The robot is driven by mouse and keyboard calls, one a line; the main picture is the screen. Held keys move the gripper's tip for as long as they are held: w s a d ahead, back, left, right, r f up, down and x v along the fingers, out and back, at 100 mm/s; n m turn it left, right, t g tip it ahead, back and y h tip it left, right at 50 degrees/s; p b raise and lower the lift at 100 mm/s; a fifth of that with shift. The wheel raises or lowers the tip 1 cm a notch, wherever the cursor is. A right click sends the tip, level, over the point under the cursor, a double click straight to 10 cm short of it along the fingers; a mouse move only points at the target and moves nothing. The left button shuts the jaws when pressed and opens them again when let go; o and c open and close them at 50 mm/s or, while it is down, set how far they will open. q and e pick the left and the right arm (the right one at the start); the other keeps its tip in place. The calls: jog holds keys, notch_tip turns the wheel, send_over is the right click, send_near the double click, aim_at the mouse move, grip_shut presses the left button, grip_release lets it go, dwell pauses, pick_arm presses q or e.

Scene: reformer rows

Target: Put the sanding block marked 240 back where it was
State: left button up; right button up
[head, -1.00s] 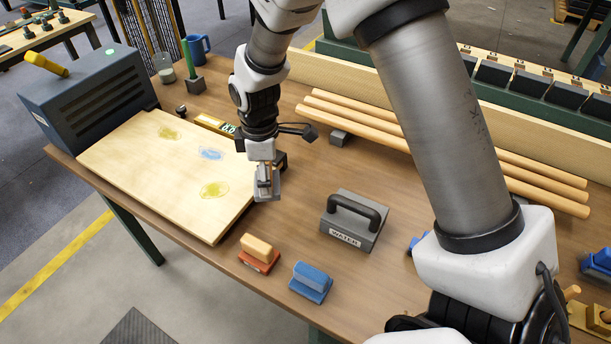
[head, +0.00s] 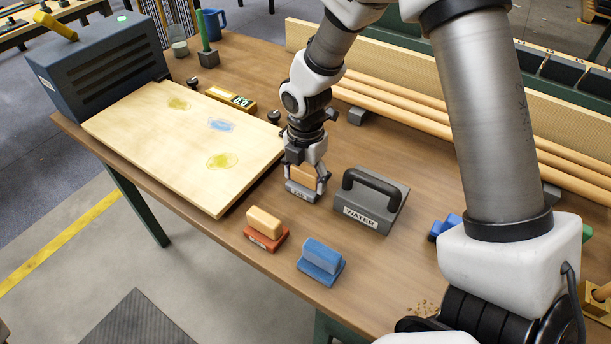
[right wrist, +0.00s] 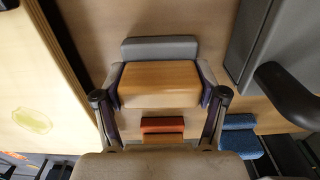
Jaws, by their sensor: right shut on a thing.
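A sanding block with a grey base and wooden grip (head: 303,176) is between the fingers of my right gripper (head: 306,184). Its front label is too small to read surely. The gripper is shut on the wooden grip from above, as the right wrist view shows the block (right wrist: 160,82) between both fingers (right wrist: 161,92). The block is level, at or just above the table, right of the pale board; contact is unclear. A red-based block (head: 265,229) and a blue block (head: 321,261) stand in front of it. My left gripper is not in view.
A grey block marked WATER (head: 370,201) with a black handle stands close on the right. The pale board (head: 190,135) with coloured patches lies left. Wooden rods (head: 420,121) lie behind. Bare tabletop shows around the held block.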

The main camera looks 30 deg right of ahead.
aim_at(305, 168)
jog(key=shift+f, duration=0.1)
jog(key=o, duration=1)
notch_tip(305, 168, up, 12)
jog(key=shift+r+p, duration=0.2)
jog(key=shift+p, duration=0.45)
